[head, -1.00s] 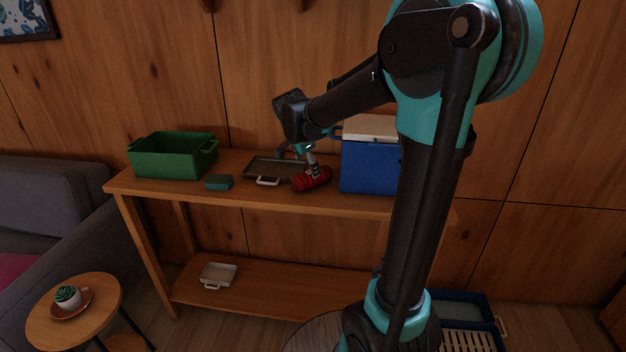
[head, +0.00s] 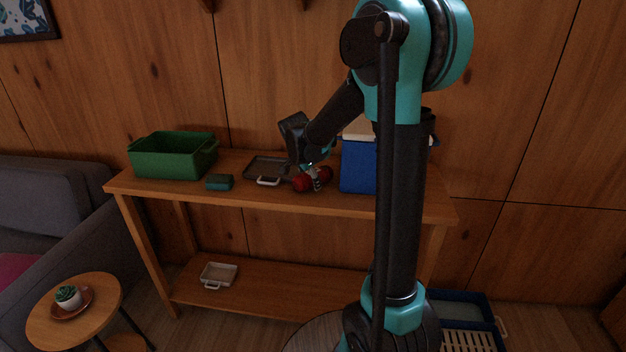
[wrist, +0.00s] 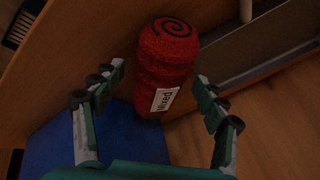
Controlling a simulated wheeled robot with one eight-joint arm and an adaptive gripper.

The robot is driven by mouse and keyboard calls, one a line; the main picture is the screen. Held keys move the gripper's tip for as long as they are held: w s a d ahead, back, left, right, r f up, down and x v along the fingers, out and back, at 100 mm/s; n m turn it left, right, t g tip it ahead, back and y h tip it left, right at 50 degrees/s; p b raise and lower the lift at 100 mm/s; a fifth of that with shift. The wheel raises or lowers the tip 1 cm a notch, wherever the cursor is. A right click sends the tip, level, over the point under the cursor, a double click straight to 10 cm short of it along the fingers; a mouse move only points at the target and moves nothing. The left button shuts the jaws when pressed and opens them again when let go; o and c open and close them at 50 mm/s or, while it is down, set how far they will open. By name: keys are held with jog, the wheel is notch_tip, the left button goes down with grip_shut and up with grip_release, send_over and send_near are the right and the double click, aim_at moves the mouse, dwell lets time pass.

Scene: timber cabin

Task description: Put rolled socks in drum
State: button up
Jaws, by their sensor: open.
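The rolled socks (head: 299,184) are a red roll lying on the upper top of the wooden shelf table, near its front edge. In the wrist view the socks (wrist: 168,62) show a dark spiral on the end and a white label with dark letters. My gripper (head: 315,178) is down at the socks, its fingers over their middle. In the wrist view my gripper (wrist: 161,74) is open, with one finger on each side of the roll and visible gaps. I cannot make out a drum for certain; my arm hides part of the scene.
The shelf table (head: 240,199) also bears a green crate (head: 165,160), a small teal box (head: 218,182), a dark tray (head: 265,166) and a blue cooler (head: 357,172) close right of the socks. A white tray (head: 218,274) lies on the lower shelf. A side table (head: 45,325) stands left.

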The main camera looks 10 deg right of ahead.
aim_at(309, 175)
jog(key=c, duration=1.4)
jog(key=shift+r, duration=0.1)
jog(key=shift+s+r, duration=0.2)
jog(key=shift+r, duration=0.1)
notch_tip(309, 175, up, 6)
jog(key=shift+r, duration=0.25)
jog(key=s+a, duration=0.2)
jog(key=s, duration=0.4)
jog(key=s+a, duration=0.2)
jog(key=s, duration=0.4)
jog(key=s+a, duration=0.2)
jog(key=s, duration=0.4)
jog(key=shift+s+a+f, duration=0.1)
jog(key=shift+s, duration=0.2)
